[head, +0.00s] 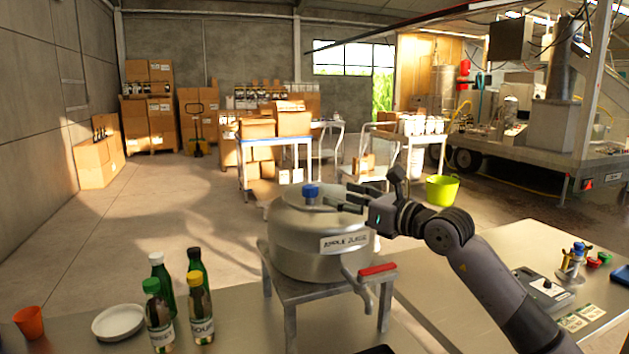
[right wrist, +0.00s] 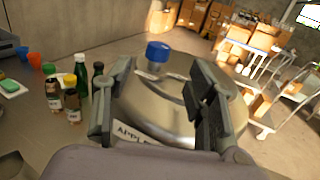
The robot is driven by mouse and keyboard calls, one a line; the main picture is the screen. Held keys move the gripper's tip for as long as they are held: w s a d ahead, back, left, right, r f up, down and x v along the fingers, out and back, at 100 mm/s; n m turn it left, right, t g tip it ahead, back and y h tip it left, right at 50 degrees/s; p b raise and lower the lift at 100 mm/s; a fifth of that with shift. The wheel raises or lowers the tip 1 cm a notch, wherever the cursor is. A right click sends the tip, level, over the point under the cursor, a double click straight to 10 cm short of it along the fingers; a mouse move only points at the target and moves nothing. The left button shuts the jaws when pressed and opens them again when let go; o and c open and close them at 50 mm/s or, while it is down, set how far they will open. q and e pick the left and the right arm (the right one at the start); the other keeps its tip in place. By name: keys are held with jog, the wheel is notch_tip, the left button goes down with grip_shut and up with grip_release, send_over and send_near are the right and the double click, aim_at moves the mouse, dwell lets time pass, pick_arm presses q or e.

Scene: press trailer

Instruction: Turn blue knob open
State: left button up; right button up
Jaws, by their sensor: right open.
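The blue knob (head: 310,191) stands on top of a round steel tank labelled apple juice (head: 300,245), on a metal stand (head: 330,289). My right gripper (head: 345,198) is open and empty, just right of the knob and at about lid height. In the right wrist view the blue knob (right wrist: 158,52) shows beyond and between the two spread fingers (right wrist: 160,100), apart from both. The tank (right wrist: 155,112) fills the space between the fingers. My left gripper is not in view.
A red-handled tap lever (head: 378,269) sticks out at the tank's lower front right. Several bottles (head: 160,310), a white plate (head: 118,321) and an orange cup (head: 29,322) stand on the table to the left. A device (head: 541,287) lies on the right table.

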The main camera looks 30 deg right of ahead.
aim_at(315, 189)
jog(key=w+p, duration=0.1)
jog(key=w, duration=0.1)
jog(key=w+a+p, duration=0.1)
jog(key=w, duration=0.2)
jog(key=w+p, duration=0.1)
jog(key=w, duration=0.2)
jog(key=shift+a+r+p, duration=0.15)
jog(key=shift+a+p, duration=0.05)
jog(key=shift+p, duration=0.15)
jog(key=shift+w+a+f, duration=0.15)
jog(key=shift+w+f, duration=0.05)
jog(key=shift+w, duration=0.5)
jog(key=shift+c, duration=0.2)
